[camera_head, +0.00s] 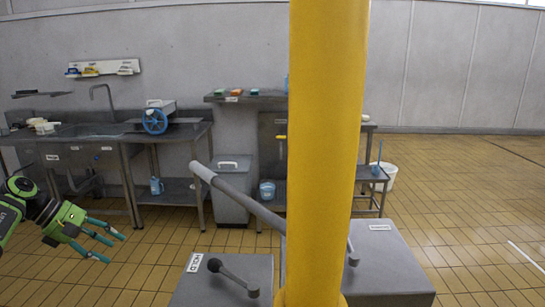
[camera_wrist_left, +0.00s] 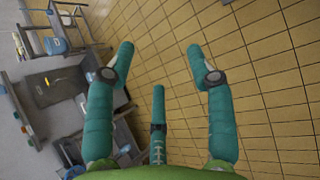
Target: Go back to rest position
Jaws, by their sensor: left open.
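My left gripper (camera_head: 103,243) is at the lower left of the head view, on a green and black arm that comes in from the left edge. Its teal fingers are spread and hold nothing. In the left wrist view the open gripper (camera_wrist_left: 165,75) has bare tiled floor behind its fingers. It touches nothing that I can see. My right gripper does not show in either view.
A yellow post (camera_head: 327,150) stands close in front, between two grey boxes with levers; the left box (camera_head: 215,285) is marked HOLD. A grey bar (camera_head: 240,200) slants toward the post. A sink bench (camera_head: 90,140) lines the back wall. Tiled floor (camera_head: 470,190) is free at right.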

